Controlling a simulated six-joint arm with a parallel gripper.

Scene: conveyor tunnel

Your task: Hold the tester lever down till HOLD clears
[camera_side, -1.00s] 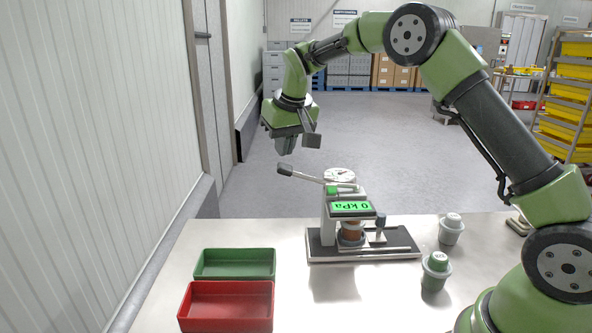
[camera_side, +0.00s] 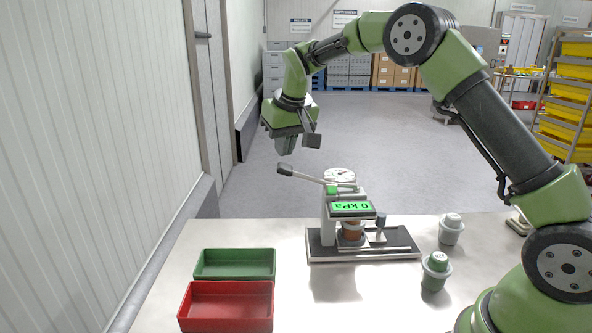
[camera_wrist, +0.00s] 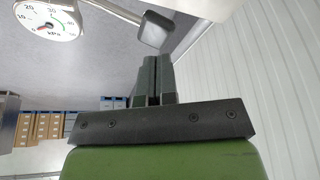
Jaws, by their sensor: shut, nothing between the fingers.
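The tester (camera_side: 345,207) stands on a dark base plate on the table. A round dial (camera_wrist: 47,20) marked kPa shows in the wrist view. A brown pot sits in the tester under the head. My gripper (camera_side: 285,150) is shut and empty, pointing down above the knob and apart from it. In the wrist view the closed fingers (camera_wrist: 152,68) lie just below the lever knob (camera_wrist: 156,29).
A green tray (camera_side: 235,264) and a red tray (camera_side: 226,306) lie at the front left, both empty. A white wall borders the left.

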